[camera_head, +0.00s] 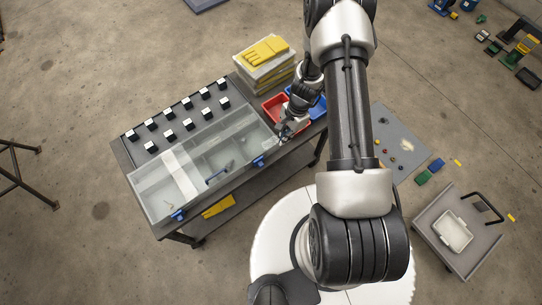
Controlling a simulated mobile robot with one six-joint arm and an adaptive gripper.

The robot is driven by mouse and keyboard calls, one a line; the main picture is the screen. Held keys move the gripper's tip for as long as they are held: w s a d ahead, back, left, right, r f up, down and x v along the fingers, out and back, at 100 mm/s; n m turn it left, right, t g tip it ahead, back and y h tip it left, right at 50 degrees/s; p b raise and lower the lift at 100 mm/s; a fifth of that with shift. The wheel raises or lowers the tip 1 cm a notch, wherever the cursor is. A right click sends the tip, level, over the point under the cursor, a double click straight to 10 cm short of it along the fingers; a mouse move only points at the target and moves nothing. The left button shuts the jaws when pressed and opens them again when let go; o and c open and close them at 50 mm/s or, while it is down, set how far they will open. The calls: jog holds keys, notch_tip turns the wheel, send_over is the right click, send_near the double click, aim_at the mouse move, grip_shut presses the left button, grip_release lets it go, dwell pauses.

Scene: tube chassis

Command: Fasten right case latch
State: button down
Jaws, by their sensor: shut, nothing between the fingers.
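A grey, see-through case (235,134) lies on the bench, long side toward my base. Two blue latches are on its near edge: the right latch (258,161) and the left latch (178,215). At this size I cannot tell how either latch is set. My gripper (283,139) is shut and empty, close to the case's right end. It is up and right of the right latch and appears apart from it. Its fingertips are small and dark here, so its height above the bench is unclear.
A dark board with several white-topped blocks (171,135) lies behind the case. Red (273,108) and blue (318,107) bins stand right of the case, by my wrist. Stacked boxes with yellow gloves (263,50) are at the back. The floor left of the bench is mostly clear.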

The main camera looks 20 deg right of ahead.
aim_at(260, 163)
jog(key=b+x, duration=0.3)
jog(key=x, duration=0.6)
jog(key=a, duration=0.2)
jog(key=s+a+b, duration=0.1)
jog(key=shift+f, duration=0.3)
jog(key=shift+s+a+r, duration=0.1)
jog(key=shift+s+a, duration=0.1)
jog(key=shift+a, duration=0.3)
